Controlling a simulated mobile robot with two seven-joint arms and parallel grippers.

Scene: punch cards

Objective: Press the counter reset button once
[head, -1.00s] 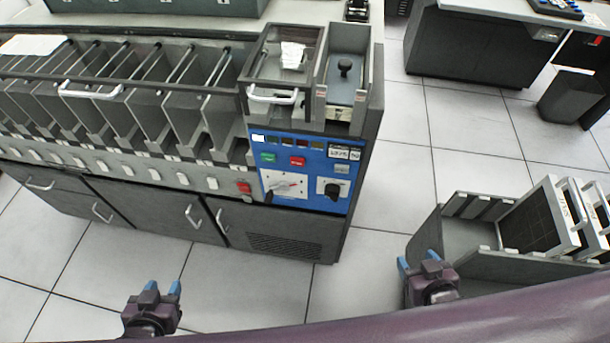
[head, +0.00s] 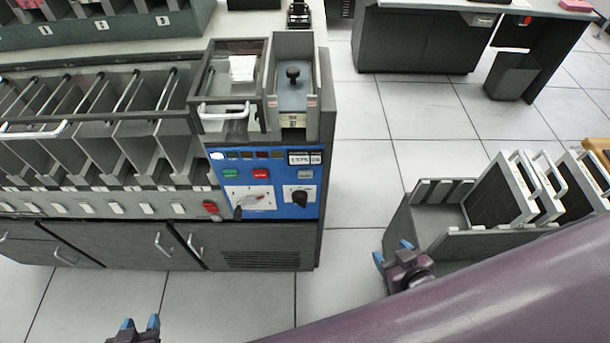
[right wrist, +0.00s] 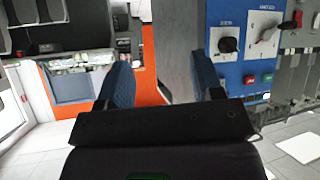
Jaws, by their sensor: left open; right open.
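The blue control panel (head: 270,190) is on the front right of the card sorter. A small counter display (head: 302,158) sits at its upper right. A small grey button (head: 305,174) is just below the display, above a black knob (head: 299,197). My right gripper (head: 392,252) is open and empty, right of the panel and apart from it. The panel also shows upside down in the right wrist view (right wrist: 233,66), beyond the right gripper (right wrist: 165,84); I cannot make out the grey button there. My left gripper (head: 140,323) is open and empty at the bottom edge, below the cabinet.
Card pockets (head: 100,125) run along the sorter to the left. A grey rack with card panels (head: 440,215) stands right of my right gripper. A desk (head: 420,40) and a bin (head: 512,77) are at the back right. Tiled floor lies open between sorter and rack.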

